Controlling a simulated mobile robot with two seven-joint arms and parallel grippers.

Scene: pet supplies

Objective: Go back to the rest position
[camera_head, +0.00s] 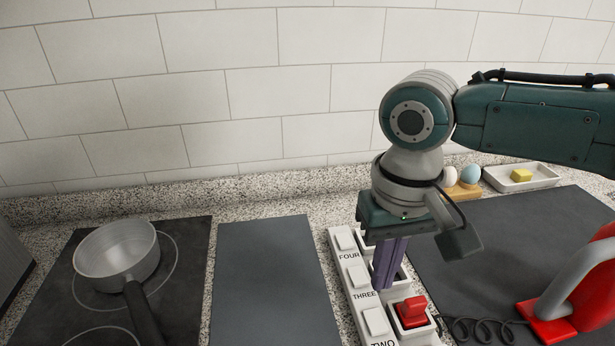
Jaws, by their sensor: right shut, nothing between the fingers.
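My right gripper (384,283) points down from the teal and grey arm that comes in from the right. Its purple fingers are shut with nothing between them. The fingertips are in front of the socket beside the switch marked THREE on a white power strip (351,295); I cannot tell whether they touch it. The gripper and wrist hide part of the strip's far sockets. A red plug (412,311) sits in the socket nearer to me, beside the switch marked TWO. My left gripper is not in view.
A saucepan (117,254) stands on the dark hob at left. A bare dark board (265,270) lies between hob and strip. Eggs (470,174) and a white dish (497,182) are behind.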

